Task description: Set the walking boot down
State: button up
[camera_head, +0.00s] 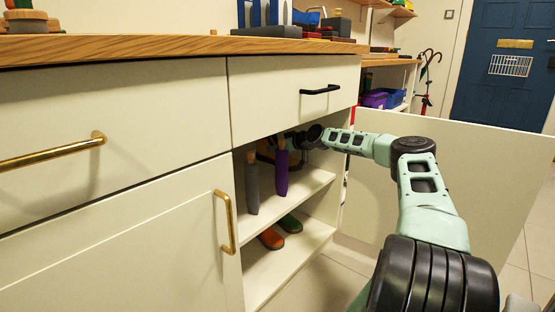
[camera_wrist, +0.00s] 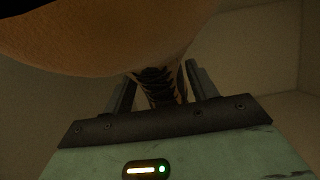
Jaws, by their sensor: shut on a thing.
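The walking boot (camera_wrist: 110,35) fills the top of the wrist view as a large tan shape, with dark lacing near my fingers. My gripper (camera_wrist: 160,82) is shut on its narrower laced part, one finger on each side. In the head view my gripper (camera_head: 298,139) reaches into the upper compartment of the open cabinet, just under the drawer. Only a brownish bit of what it holds shows there, behind a purple upright thing. The boot's sole, and whether it touches the shelf, cannot be seen.
The upper shelf (camera_head: 300,190) holds a purple upright thing (camera_head: 281,174) and a grey one (camera_head: 252,184) at the front. Orange (camera_head: 271,238) and green (camera_head: 290,224) shoes lie on the lower shelf. The open door (camera_head: 370,190) stands right, beside my arm.

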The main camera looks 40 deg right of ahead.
notch_tip(320, 180, down, 4)
jog(key=shift+b, duration=1.05)
jog(key=shift+w, duration=0.15)
jog(key=shift+b, duration=0.35)
jog(key=o, duration=1.3)
jog(key=shift+o, duration=0.2)
